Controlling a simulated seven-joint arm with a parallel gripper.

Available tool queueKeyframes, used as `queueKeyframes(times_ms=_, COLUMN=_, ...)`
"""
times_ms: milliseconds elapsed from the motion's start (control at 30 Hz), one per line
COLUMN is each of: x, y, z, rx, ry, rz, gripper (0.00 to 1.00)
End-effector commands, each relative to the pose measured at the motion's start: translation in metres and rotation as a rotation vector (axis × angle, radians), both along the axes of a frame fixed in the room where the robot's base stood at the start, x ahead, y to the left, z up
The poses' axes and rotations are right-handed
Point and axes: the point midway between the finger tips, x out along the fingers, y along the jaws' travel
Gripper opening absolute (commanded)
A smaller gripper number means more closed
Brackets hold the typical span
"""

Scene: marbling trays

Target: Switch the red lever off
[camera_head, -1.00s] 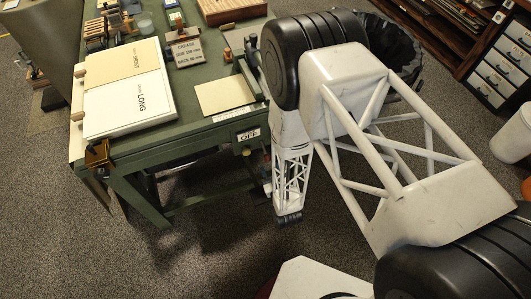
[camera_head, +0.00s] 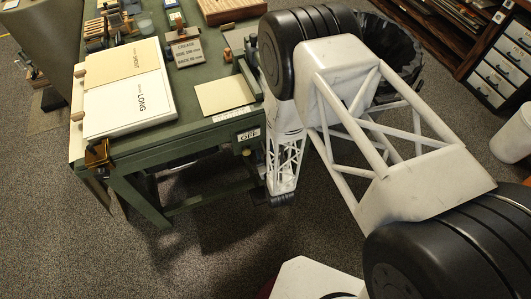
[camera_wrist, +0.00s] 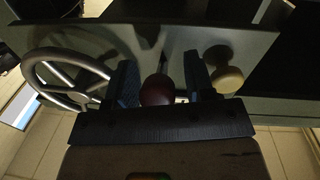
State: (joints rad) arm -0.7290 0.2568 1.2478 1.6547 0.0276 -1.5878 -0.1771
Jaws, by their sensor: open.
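The red lever shows in the wrist view as a dark red round knob (camera_wrist: 157,90). My gripper (camera_wrist: 160,84) is open, with one blue-padded finger on each side of this knob. I cannot tell whether either finger touches it. The lever's shaft is hidden. In the head view an "OFF" label (camera_head: 248,135) is on the green bench's front edge, beside my arm. The lever and my gripper's fingers are hidden from the head view.
In the wrist view a cream knob (camera_wrist: 226,79) is close to the right finger, and a metal handwheel (camera_wrist: 66,78) is at the left. The green bench (camera_head: 150,153) carries a white board (camera_head: 128,105) and a cream sheet (camera_head: 224,95). The floor in front is clear.

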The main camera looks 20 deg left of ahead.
Motion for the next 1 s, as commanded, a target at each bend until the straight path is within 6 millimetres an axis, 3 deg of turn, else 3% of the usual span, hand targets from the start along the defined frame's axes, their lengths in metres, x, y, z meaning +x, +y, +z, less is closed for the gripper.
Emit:
queueKeyframes(times_ms=233, x=0.0002, y=0.0002, z=0.0001, rx=0.0, ry=0.0, rz=0.0, gripper=0.47)
queueKeyframes(times_ms=533, x=0.0002, y=0.0002, z=0.0002, rx=0.0, ry=0.0, rz=0.0, gripper=0.01)
queueKeyframes(times_ms=1000, x=0.0001, y=0.0, z=0.0024, rx=-0.021, ry=0.021, rz=0.0, gripper=0.0)
